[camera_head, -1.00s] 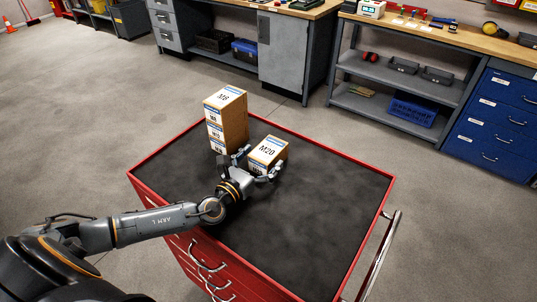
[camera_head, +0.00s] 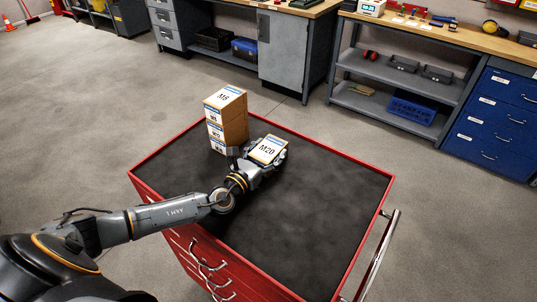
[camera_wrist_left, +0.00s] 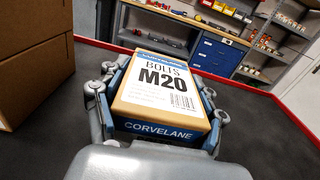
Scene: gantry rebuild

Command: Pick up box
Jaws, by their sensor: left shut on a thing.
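The M20 box (camera_head: 267,150) is a small tan carton with a white label on top. My left gripper (camera_head: 263,160) is shut on it, with fingers at both sides. In the left wrist view the M20 box (camera_wrist_left: 162,92) sits between the two fingers, its label reading "BOLTS M20" and its near face "CORVELANE". Whether the box touches the cart top is hidden. A stack of boxes (camera_head: 236,135), with an M8 box (camera_head: 224,98) on top, stands just to the left and behind. My right gripper does not show.
The red tool cart's black top (camera_head: 310,215) is clear on the right and in front. The stack also shows close at left in the left wrist view (camera_wrist_left: 38,65). A chrome handle (camera_head: 375,262) is on the cart's right side. Workbenches (camera_head: 470,45) stand behind, apart from the cart.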

